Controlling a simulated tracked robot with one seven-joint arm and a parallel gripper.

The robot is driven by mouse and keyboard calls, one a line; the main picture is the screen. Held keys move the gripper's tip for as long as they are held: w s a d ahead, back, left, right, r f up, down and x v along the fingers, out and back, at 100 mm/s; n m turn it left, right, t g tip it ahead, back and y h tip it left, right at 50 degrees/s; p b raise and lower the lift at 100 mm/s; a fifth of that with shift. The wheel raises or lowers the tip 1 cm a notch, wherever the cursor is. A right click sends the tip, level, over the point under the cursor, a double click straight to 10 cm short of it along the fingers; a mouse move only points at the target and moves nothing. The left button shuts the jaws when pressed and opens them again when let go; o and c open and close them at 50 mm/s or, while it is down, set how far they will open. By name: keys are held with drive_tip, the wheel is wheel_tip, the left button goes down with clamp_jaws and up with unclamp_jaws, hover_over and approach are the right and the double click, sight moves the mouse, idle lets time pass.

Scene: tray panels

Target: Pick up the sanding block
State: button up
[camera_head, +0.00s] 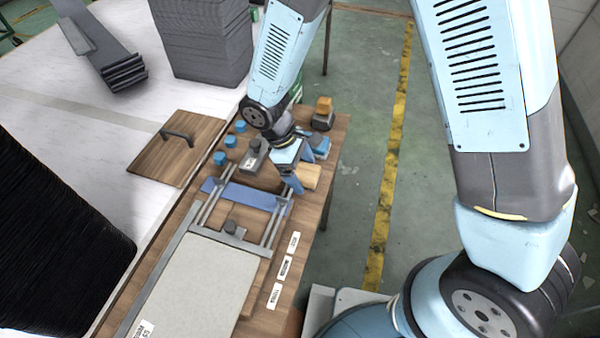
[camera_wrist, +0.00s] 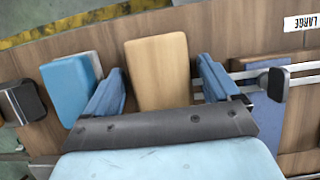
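A tan wood-coloured block (camera_wrist: 158,72), which looks like the sanding block, stands between the two fingers of my gripper (camera_wrist: 163,84) in the wrist view. One finger is on each side of it, with narrow gaps showing, so the gripper looks open around it. In the head view the tan block (camera_head: 311,178) lies near the table's right edge, under and beside my gripper (camera_head: 299,172), which partly hides it.
A blue block (camera_wrist: 70,88) sits just left of the left finger. Beyond it is a dark block with an orange top (camera_head: 323,112). A blue rail with metal rods (camera_head: 250,196) lies close to the right finger. A handled wooden panel (camera_head: 165,160) lies left.

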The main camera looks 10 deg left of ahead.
sight(306, 170)
drive_tip(key=c, duration=1)
drive_tip(key=shift+o, duration=0.2)
drive_tip(key=shift+r, duration=0.1)
drive_tip(key=shift+r, duration=0.3)
wheel_tip(306, 170, up, 2)
drive_tip(key=shift+r, duration=0.15)
drive_tip(key=s+a+r, duration=0.3)
drive_tip(key=s+r, duration=0.7)
drive_tip(key=s, duration=0.3)
drive_tip(key=shift+s+a, duration=0.25)
drive_tip(key=shift+s, duration=0.05)
